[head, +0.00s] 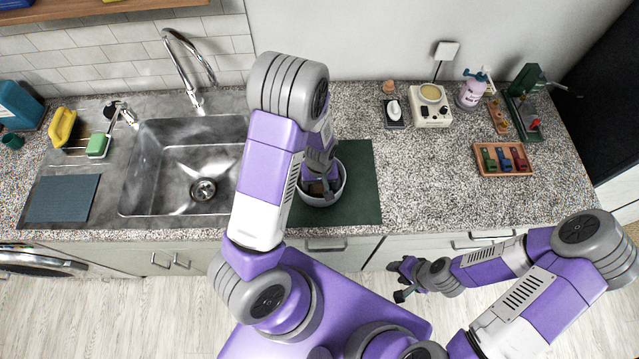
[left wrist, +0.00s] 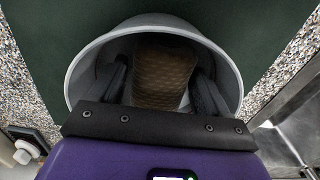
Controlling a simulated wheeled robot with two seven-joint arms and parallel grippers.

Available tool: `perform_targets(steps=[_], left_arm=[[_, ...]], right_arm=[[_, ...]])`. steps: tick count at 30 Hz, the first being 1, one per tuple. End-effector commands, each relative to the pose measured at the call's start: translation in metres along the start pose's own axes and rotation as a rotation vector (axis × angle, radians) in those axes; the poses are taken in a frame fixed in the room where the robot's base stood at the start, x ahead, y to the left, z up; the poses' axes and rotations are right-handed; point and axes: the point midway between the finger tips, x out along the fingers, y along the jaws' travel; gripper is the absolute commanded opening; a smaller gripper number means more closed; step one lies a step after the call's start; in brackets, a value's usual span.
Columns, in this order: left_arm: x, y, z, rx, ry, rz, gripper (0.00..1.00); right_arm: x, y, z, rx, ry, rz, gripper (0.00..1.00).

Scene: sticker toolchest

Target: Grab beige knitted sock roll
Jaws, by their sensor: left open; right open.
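The beige knitted sock roll (left wrist: 162,72) lies inside a grey-white bowl (left wrist: 88,62) in the left wrist view. My left gripper (left wrist: 165,88) is open, its dark fingers reaching down into the bowl on either side of the roll. In the head view the bowl (head: 342,188) stands on a dark green mat, and my left gripper (head: 322,188) is over and in it. The arm hides much of the bowl's left part there. I cannot tell whether the fingers touch the roll. My right gripper (head: 400,279) is open and empty in front of the counter.
The green mat (head: 362,160) lies on the speckled counter (head: 435,195). A steel sink (head: 160,165) is on the left. A white device (head: 430,106), a purple-white bottle (head: 471,92) and a wooden tray (head: 503,171) stand at the right.

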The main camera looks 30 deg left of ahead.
Motion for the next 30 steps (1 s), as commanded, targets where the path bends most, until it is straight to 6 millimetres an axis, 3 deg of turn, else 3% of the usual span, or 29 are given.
perform_targets(steps=[5,13,22,30], left_arm=[[0.0,0.0,0.0,0.0,0.0,0.0,0.75],[-0.001,0.0,0.0,0.0,0.0,0.0,0.34],[-0.006,0.0,0.0,0.0,0.001,0.001,0.33],[-0.056,0.001,-0.001,0.002,0.004,0.005,0.33]], right_arm=[[0.0,0.0,0.0,0.0,0.0,0.0,0.43],[0.0,0.0,0.0,0.0,0.0,0.0,0.43],[-0.001,0.0,0.0,0.0,0.0,0.0,0.43],[-0.007,-0.003,0.0,0.0,0.0,0.0,0.43]])
